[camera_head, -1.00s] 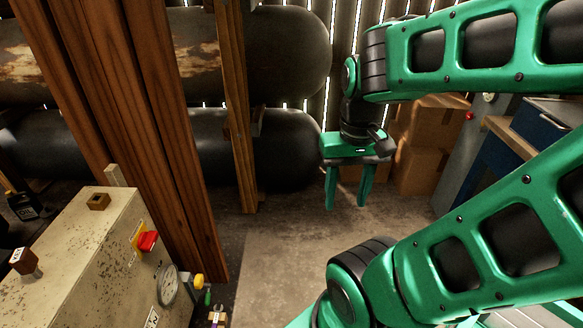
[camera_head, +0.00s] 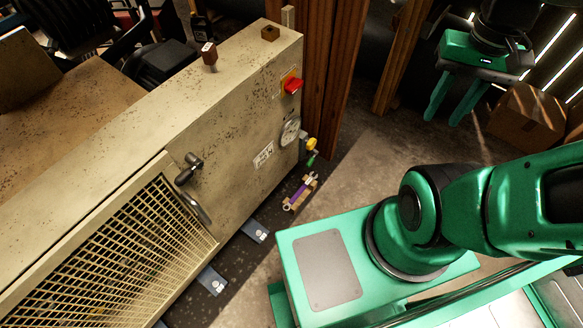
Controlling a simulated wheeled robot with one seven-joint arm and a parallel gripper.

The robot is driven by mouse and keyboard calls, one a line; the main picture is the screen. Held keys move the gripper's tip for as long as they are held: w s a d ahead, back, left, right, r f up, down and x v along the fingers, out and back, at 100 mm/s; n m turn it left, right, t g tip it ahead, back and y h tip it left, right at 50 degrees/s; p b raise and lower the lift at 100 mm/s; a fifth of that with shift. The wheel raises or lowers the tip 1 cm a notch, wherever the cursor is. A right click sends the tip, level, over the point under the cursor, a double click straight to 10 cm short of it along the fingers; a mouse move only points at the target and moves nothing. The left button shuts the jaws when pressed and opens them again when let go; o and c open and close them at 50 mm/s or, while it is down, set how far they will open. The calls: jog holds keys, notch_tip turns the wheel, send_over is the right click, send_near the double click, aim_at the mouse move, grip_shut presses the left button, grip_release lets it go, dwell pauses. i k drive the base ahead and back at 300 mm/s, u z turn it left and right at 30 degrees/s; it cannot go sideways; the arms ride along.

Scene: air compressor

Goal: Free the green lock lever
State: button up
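A small green part (camera_head: 311,160), which looks like the lock lever, sits low at the right end of the beige compressor cabinet (camera_head: 215,125), just below a yellow knob (camera_head: 311,144). It is too small to tell its exact position. My gripper (camera_head: 443,119) hangs at the upper right with its two green fingers pointing down. The fingers are apart with nothing between them. It is well to the right of the green part and not touching anything.
The cabinet's end carries a red switch (camera_head: 293,85), a round gauge (camera_head: 290,131) and a black handle (camera_head: 189,168). A purple item (camera_head: 299,193) lies on the dark floor beside it. Wooden posts (camera_head: 398,55) and a cardboard box (camera_head: 527,118) stand behind. The concrete floor between is clear.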

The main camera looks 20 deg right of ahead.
aim_at(312, 159)
jog(key=u, duration=2)
jog(key=k, duration=0.75)
jog(key=z, duration=1.75)
jog(key=i, duration=1)
jog(key=z, duration=0.05)
